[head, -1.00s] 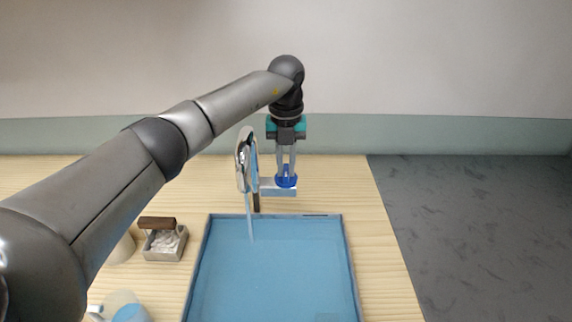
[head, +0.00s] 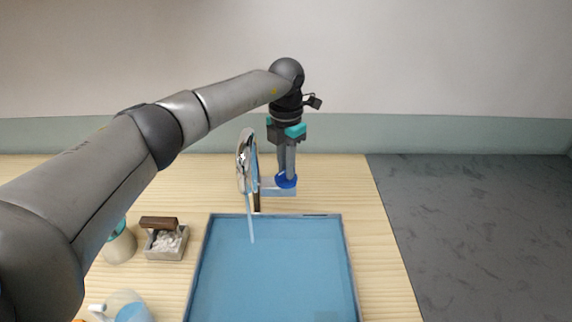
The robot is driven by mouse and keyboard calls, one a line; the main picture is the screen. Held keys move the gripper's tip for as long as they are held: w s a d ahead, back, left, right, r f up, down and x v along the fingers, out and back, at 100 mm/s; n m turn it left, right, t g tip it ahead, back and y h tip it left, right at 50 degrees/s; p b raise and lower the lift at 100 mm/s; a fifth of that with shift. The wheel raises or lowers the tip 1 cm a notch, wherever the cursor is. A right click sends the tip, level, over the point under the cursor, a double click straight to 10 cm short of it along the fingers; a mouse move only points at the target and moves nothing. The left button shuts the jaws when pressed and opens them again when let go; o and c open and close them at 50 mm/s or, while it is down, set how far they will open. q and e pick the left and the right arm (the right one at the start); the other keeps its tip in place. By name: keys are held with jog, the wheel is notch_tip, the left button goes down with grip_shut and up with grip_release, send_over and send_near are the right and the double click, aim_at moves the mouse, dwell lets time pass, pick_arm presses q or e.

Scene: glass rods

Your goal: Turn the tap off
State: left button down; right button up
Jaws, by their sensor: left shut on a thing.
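The tap (head: 245,160) is a shiny curved metal spout at the back edge of the blue basin (head: 270,270). A thin pale stream of water (head: 251,225) runs from it down into the basin. The tap's blue handle (head: 287,181) sits on a metal arm to the right of the spout. My left gripper (head: 287,175) points straight down and is shut on the blue handle. The fingers partly hide the handle. My right gripper is not in view.
Left of the basin stand a small grey box (head: 166,243) with white pieces and a brown-handled item, and a pale container (head: 121,246). A clear vessel with blue liquid (head: 130,309) is at the lower left. The table right of the basin is clear.

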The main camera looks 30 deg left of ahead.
pick_arm(q)
jog(key=m, duration=0.4)
jog(key=shift+m, duration=0.3)
jog(key=m, duration=0.4)
jog(key=shift+r+m, duration=0.1)
jog(key=shift+m, duration=0.2)
jog(key=c, duration=0.8)
grip_release()
jog(key=shift+c, duration=0.2)
notch_tip(320, 180, up, 15)
